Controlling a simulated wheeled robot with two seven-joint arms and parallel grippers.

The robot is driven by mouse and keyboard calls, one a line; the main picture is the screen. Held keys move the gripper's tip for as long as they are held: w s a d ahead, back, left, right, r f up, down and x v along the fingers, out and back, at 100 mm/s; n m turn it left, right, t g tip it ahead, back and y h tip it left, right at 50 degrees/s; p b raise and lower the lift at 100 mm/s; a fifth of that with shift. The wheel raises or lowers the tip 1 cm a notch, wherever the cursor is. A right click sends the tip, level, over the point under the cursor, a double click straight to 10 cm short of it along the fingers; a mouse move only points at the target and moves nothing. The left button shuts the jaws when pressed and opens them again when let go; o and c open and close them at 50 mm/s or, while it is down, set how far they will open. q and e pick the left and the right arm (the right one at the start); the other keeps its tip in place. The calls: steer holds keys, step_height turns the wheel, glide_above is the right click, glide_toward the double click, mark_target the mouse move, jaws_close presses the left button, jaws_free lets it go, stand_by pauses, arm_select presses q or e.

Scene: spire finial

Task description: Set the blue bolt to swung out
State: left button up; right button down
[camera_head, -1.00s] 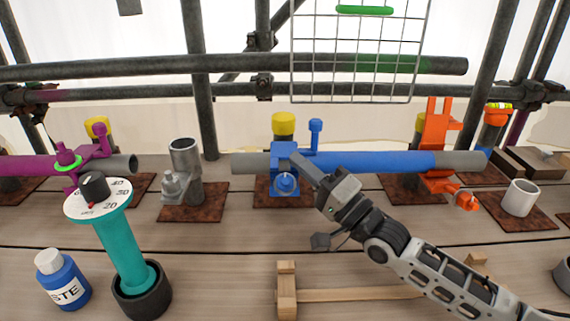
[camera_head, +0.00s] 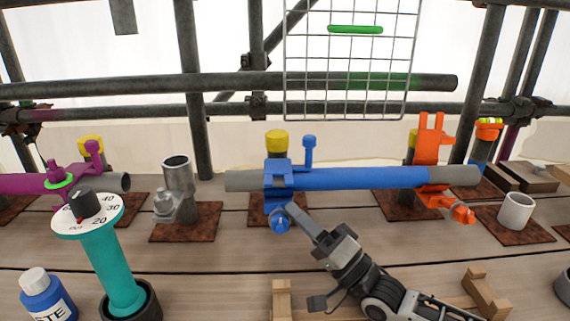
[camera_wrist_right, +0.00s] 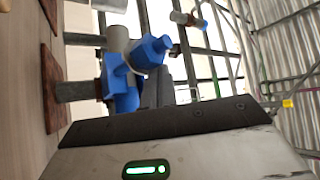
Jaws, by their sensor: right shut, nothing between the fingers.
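A blue coupler (camera_head: 278,176) sits around a horizontal tube with a long blue stretch (camera_head: 360,178). The blue bolt (camera_head: 281,222) hangs low on the coupler's front side, its rounded end toward me and below the tube. My right gripper (camera_head: 293,210) is shut and empty, its tip just right of the bolt; whether they touch is unclear. In the right wrist view the blue coupler (camera_wrist_right: 120,88) and the bolt's blue end (camera_wrist_right: 150,52) show beyond the grey fingers (camera_wrist_right: 165,90). My left gripper is out of view.
A teal dial post (camera_head: 108,262), a paste bottle (camera_head: 45,296) and a white cup (camera_head: 516,210) stand on the planks. A wire mesh (camera_head: 350,75) hangs behind.

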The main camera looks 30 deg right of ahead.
steer(key=shift+s+f, duration=0.1)
steer(key=shift+f, duration=0.25)
steer(key=shift+s+f, duration=0.1)
steer(key=shift+f, duration=0.05)
steer(key=s+d, duration=0.6)
steer(key=s, duration=0.5)
steer(key=shift+s+p, duration=0.3)
steer(key=shift+p, duration=0.15)
stand_by(0.5)
